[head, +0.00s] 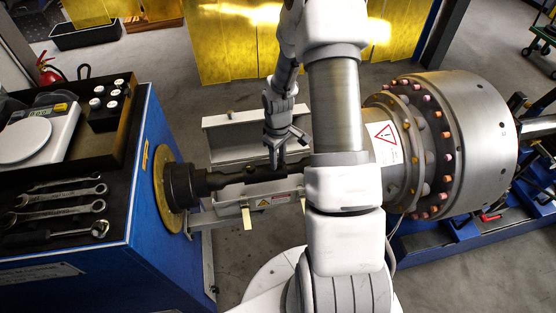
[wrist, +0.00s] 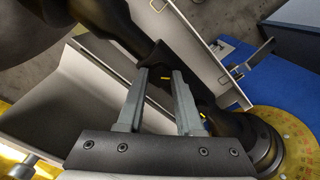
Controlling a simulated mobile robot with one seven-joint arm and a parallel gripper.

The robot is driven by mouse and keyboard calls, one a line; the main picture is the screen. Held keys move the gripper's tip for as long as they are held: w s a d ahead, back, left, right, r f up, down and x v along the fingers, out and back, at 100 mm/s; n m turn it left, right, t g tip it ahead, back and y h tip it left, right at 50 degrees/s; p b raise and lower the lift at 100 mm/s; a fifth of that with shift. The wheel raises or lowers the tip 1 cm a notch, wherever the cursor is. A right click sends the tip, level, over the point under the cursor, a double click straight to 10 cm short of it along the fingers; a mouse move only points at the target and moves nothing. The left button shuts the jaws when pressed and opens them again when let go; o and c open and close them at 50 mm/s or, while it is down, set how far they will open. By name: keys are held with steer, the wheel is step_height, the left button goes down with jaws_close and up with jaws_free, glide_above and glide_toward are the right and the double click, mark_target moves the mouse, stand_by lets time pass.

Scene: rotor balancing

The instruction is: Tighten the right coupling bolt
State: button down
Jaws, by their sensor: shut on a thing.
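A dark drive shaft (head: 225,180) runs from the brass-coloured ring (head: 163,180) on the blue cabinet toward the large steel rotor (head: 470,140). My gripper (head: 275,165) points down at the middle of this shaft. In the wrist view its two fingers (wrist: 160,75) stand slightly apart, shut on a dark part of the shaft (wrist: 152,56) with a small yellow mark between them. I cannot make out a separate right coupling bolt. My arm hides the shaft's right end.
Several wrenches (head: 60,195) lie on the blue cabinet (head: 150,250) at left, beside a white scale (head: 35,135) and a black holder with white-capped bottles (head: 108,100). White guard plates (head: 240,132) flank the shaft. Several copper-coloured bolts (head: 447,155) ring the rotor.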

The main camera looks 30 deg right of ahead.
steer(key=m+b, duration=0.1)
steer(key=m, duration=0.3)
steer(key=shift+m+b, duration=0.55)
steer(key=shift+m, duration=1.25)
steer(key=c, duration=0.6)
jaws_free()
steer(key=shift+o, duration=0.2)
steer(key=shift+r, duration=0.1)
step_height(320, 180, up, 17)
steer(key=p, duration=0.2)
steer(key=shift+r, duration=0.15)
